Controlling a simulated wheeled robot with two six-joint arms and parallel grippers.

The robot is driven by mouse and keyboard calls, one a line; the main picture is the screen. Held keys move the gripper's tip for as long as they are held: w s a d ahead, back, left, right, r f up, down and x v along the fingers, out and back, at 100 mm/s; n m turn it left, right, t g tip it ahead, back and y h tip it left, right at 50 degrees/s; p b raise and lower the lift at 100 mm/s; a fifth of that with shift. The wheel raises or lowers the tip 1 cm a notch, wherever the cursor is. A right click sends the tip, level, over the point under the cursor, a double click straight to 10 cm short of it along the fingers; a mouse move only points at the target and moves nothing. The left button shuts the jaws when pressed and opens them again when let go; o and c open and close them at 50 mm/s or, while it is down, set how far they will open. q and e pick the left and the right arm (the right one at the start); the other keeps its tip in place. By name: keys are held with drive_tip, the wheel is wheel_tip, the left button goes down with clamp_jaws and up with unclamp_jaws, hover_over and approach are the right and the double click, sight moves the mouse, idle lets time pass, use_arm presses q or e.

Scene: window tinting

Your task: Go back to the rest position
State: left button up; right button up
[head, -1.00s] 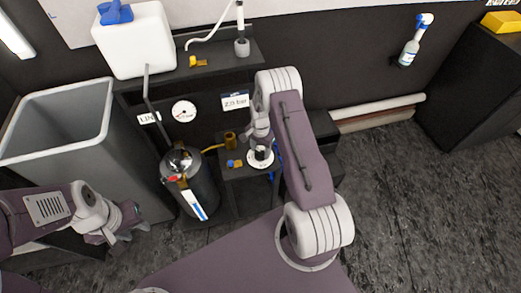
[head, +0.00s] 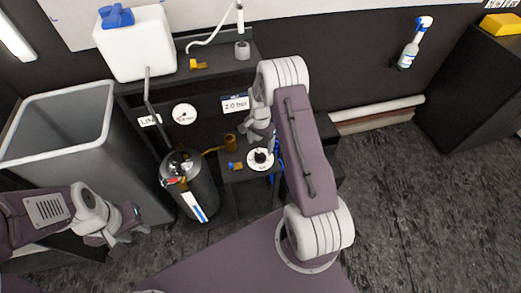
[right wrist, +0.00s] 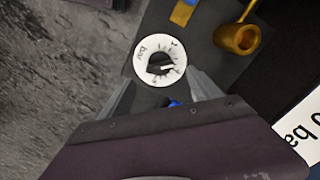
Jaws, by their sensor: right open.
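My right gripper (head: 263,138) is open and empty. It is above a round white dial with a black knob (head: 259,160) on a low dark shelf. In the right wrist view the dial (right wrist: 159,61) shows whole between the finger ends (right wrist: 162,84), and the jaws are not closed on the knob. My right arm reaches forward, bent over my base. My left gripper (head: 125,226) hangs low at the left, in front of the grey bin, with nothing seen in it. Its jaw opening is too small to tell.
A grey bin (head: 110,130) stands at the left. A dark pressure tank (head: 190,185) is left of the dial, near a brass cup (head: 230,141). A display (head: 236,104) reads 2.0 bar. A white canister (head: 136,42) stands on the upper shelf. Floor at right is clear.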

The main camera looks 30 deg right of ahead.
wheel_tip(320, 180, up, 3)
drive_tip(key=shift+f, duration=0.1)
idle(0.4)
